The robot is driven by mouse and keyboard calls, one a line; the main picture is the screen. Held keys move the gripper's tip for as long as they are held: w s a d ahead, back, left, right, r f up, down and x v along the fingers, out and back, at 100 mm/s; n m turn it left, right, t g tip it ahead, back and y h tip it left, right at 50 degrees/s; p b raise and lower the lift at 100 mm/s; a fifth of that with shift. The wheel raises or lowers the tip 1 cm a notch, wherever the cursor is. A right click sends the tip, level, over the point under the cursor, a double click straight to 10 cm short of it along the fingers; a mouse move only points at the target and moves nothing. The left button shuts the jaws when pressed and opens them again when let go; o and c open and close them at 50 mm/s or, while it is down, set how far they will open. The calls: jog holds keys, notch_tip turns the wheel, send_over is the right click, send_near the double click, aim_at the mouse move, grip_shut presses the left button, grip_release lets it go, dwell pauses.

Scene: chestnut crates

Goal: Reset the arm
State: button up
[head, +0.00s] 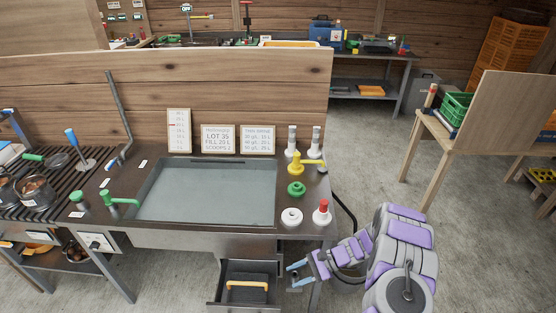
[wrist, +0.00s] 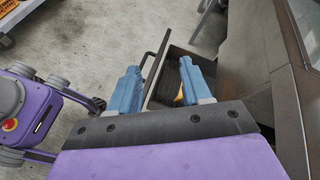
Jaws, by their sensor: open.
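My gripper (head: 296,275) is at the end of my purple and grey arm, low beside the right end of the metal sink bench. Its blue fingers stand apart and hold nothing that I can see. In the wrist view my gripper (wrist: 162,92) points down toward an open drawer (wrist: 168,60). In the head view the drawer (head: 216,292) is pulled out under the bench, just left of my gripper. A yellow-orange thing (head: 247,285) shows at the drawer; in the wrist view it is partly hidden by a finger.
The bench (head: 208,231) carries a sink basin (head: 208,190), sign cards, a green tap (head: 121,201), a yellow tap (head: 300,165) and a red-topped fitting (head: 321,211). A wooden table (head: 477,139) stands at the right. The concrete floor between is clear.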

jog(key=s+a+r+n+g+h, duration=0.15)
jog(key=s+r, duration=0.25)
jog(key=r, duration=0.4)
jog(key=s+d+r+n+h, duration=0.1)
jog(key=s+r+n+h, duration=0.15)
jog(key=s+r, duration=0.4)
jog(key=s+a+r+n+g+h, duration=0.1)
jog(key=s+r+n+h, duration=0.15)
jog(key=r, duration=0.75)
jog(key=s+d+r+n+t+h, duration=0.1)
jog(key=s+d+r+n+h, duration=0.1)
jog(key=s, duration=0.8)
jog(key=s+d+r+n+t+h, duration=0.2)
jog(key=s+d+r, duration=0.5)
jog(key=s, duration=0.4)
jog(key=shift+d+n+h, duration=0.15)
jog(key=shift+n+h, duration=0.3)
jog(key=shift+h, duration=0.6)
jog(key=shift+w, duration=0.1)
jog(key=shift+c, duration=0.5)
